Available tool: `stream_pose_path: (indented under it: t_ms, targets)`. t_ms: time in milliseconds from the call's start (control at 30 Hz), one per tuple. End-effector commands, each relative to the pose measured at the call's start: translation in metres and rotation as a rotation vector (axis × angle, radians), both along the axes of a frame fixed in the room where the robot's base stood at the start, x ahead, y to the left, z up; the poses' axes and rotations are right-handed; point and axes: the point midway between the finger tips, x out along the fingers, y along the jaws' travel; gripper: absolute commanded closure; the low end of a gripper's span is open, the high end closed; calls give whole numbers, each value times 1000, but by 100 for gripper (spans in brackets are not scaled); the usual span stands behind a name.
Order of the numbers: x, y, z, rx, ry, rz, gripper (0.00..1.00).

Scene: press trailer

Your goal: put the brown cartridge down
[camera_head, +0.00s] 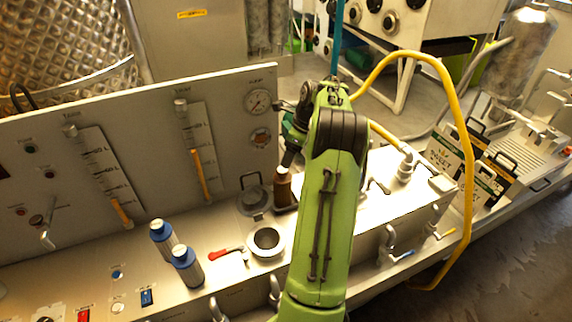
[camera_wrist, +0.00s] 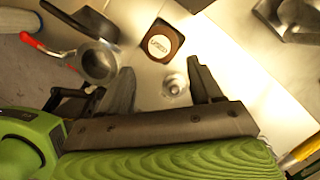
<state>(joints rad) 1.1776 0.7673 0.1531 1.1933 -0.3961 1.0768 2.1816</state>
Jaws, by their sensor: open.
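The brown cartridge (camera_head: 283,187) stands upright on the pale bench top, just right of the open lid in the head view. In the wrist view I see the brown cartridge from above, with a round white label (camera_wrist: 161,45) on its top. My gripper (camera_wrist: 162,80) is open, and its two dark fingers are apart with the cartridge beyond their tips, not between them. In the head view my gripper (camera_head: 291,150) is at the upper end of the cartridge, partly hidden by my green arm.
A metal cup (camera_head: 267,241) with an open lid (camera_head: 254,199) and red handle (camera_head: 226,252) stands close left of the cartridge. Two blue-capped bottles (camera_head: 186,266) stand further left. The gauge panel (camera_head: 140,120) rises behind. A small metal fitting (camera_wrist: 175,85) shows between my fingers.

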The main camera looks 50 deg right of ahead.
Motion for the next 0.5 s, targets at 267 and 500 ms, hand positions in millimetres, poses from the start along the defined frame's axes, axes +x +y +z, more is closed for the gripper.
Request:
stream_pose_path:
  t_ms: [267,500]
  targets:
    - [-13,-3,43,0,0,0,36]
    - [-2,15,55,-31,1,87,36]
